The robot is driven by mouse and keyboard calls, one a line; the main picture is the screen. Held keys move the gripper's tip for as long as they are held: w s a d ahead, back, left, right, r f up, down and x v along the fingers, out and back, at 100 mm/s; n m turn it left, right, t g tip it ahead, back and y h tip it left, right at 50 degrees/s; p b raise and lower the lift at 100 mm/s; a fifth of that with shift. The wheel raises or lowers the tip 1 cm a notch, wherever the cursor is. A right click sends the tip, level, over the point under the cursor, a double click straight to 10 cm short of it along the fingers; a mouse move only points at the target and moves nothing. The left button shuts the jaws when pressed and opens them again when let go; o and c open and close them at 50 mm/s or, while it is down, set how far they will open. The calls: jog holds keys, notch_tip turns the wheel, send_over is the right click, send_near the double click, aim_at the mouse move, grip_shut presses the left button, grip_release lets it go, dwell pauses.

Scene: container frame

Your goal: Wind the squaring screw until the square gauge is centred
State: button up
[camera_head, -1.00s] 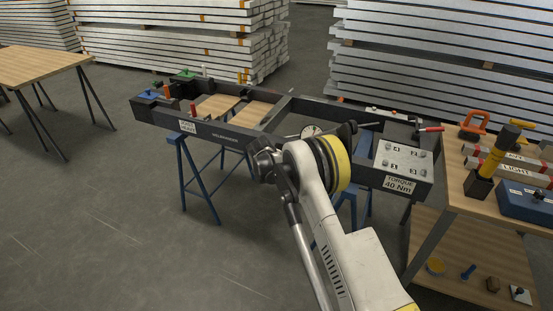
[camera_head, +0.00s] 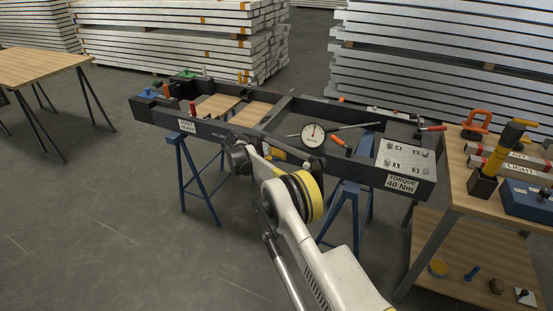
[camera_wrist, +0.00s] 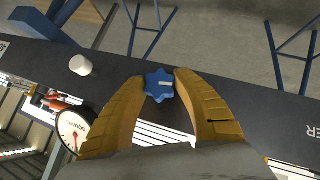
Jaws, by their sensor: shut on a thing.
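The blue star-shaped knob of the squaring screw (camera_wrist: 159,85) shows in the wrist view at the side of the dark frame (camera_wrist: 115,85). My gripper (camera_wrist: 160,80) has its yellow fingers on either side of the knob and is shut on it. The round white square gauge (camera_head: 314,135) sits on the frame to the right of my arm in the head view. Its needle looks close to upright, but the exact reading is too small to tell. The gauge also shows, tilted, in the wrist view (camera_wrist: 73,131). The knob is not discernible in the head view.
Blue trestles (camera_head: 345,205) carry the frame. A plate labelled torque 40 Nm (camera_head: 403,184) is at its right end. A wooden bench (camera_head: 465,190) with tools stands at right. A white cap (camera_wrist: 82,65) is near the knob. Open floor lies at left.

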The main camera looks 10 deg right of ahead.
dwell(0.3)
jog(key=o, duration=1.2)
jog(key=v, duration=1.2)
